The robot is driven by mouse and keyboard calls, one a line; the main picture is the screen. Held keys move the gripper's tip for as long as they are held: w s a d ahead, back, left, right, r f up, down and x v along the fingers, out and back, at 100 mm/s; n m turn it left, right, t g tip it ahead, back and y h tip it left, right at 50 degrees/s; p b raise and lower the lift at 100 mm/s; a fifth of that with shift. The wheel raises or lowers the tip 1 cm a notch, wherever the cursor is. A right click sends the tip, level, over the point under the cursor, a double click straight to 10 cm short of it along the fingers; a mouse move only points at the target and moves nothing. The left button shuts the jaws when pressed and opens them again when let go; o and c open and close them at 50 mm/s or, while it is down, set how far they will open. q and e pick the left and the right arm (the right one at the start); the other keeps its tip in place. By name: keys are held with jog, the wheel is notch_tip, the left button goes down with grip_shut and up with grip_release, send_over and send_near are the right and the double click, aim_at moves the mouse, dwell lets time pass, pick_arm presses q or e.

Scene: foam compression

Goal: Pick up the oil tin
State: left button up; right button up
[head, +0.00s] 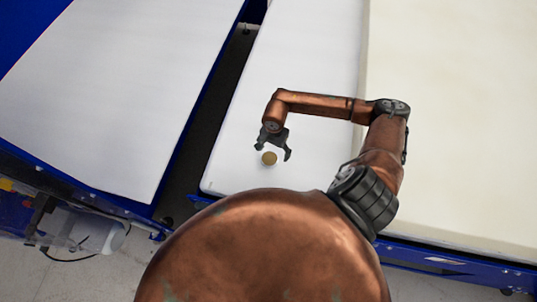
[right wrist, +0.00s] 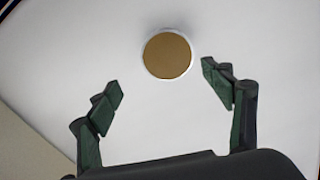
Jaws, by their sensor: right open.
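The oil tin (head: 269,158) appears as a small round tan-topped thing on the white surface in the head view. In the right wrist view the tin (right wrist: 167,55) shows as a brown disc with a pale rim, seen from above. My right gripper (head: 272,154) is open, with its fingers around or just above the tin in the head view. In the right wrist view the open fingers (right wrist: 162,85) stand apart, and the tin lies beyond their tips, between them and a little toward the right finger. No contact shows. My left gripper is not in view.
The white surface (head: 228,165) under the tin is otherwise clear. A dark gap (head: 185,160) separates it from another white panel (head: 110,85) with a blue frame on the left. A cream slab (head: 460,130) lies to the right. Equipment (head: 75,225) stands at lower left.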

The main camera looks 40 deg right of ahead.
aim_at(270, 157)
jog(key=f, duration=0.1)
jog(key=a+f, duration=0.1)
jog(key=f, duration=0.1)
jog(key=w+f+p, duration=0.1)
jog(key=f, duration=0.1)
jog(key=shift+w+a+f, duration=0.1)
jog(key=shift+a, duration=0.05)
jog(key=shift+f, duration=0.5)
jog(key=shift+r, duration=0.1)
jog(key=c, duration=1.6)
